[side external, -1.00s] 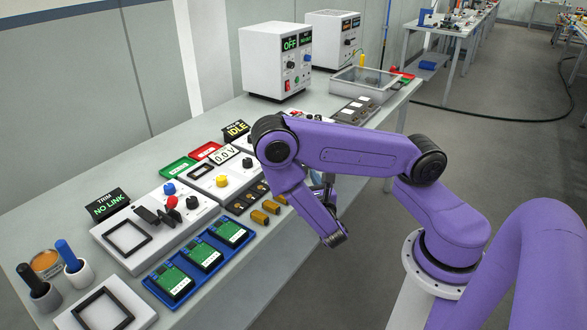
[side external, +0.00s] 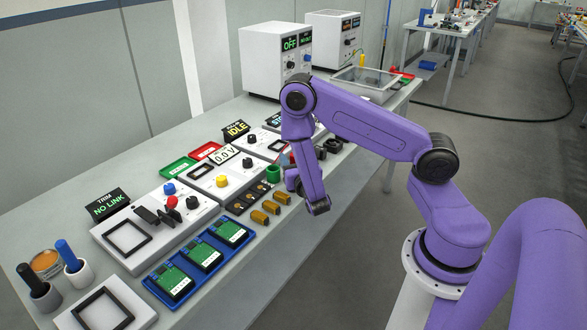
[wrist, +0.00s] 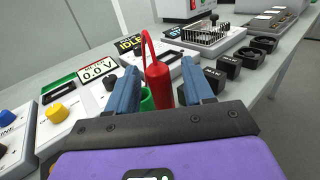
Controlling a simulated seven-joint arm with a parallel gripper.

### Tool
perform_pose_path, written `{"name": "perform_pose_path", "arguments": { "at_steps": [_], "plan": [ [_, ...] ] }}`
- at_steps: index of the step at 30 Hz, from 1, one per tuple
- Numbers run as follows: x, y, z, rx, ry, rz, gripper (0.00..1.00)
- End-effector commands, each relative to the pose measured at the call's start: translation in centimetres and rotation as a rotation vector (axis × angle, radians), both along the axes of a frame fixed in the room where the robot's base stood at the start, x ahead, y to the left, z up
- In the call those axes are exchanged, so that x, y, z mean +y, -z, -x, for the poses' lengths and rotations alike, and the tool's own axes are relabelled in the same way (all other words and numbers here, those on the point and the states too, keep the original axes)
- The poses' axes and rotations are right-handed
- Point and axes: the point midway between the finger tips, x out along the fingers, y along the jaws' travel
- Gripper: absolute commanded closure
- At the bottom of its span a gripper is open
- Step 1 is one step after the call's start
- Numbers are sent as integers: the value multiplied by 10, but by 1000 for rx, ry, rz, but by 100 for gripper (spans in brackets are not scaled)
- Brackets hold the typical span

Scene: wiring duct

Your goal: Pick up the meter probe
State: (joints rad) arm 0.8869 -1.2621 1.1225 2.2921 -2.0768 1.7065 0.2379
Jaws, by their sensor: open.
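The meter probe (wrist: 158,86) is a red, upright, bottle-shaped handle with a red lead looping from its top. In the wrist view it stands between the two blue fingers of my open gripper (wrist: 160,74), with a visible gap on each side. A green cup (wrist: 147,99) shows just behind and left of the probe; whether the probe stands in it is hidden. In the side view the green cup (side external: 273,174) is on the bench beside my lowered forearm, and the probe is mostly hidden. The meter display (wrist: 98,68) reads 0.0 V.
Black blocks (wrist: 228,66) stand close on the right of my fingers, with a pin board (wrist: 211,39) behind. Panels with a yellow knob (side external: 222,181) lie left. Brown connectors (side external: 265,213) and a blue tray of green boards (side external: 203,255) lie towards the bench's near edge.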

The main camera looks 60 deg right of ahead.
Motion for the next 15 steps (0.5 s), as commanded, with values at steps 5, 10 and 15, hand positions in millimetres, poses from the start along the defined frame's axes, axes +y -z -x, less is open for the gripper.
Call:
{"name": "perform_pose_path", "arguments": {
  "at_steps": [5,10,15],
  "plan": [
    [0,0,0,0,0,0,48],
    [0,0,0,1,0,-1,100],
    [0,0,0,1,0,-1,100]
  ]
}}
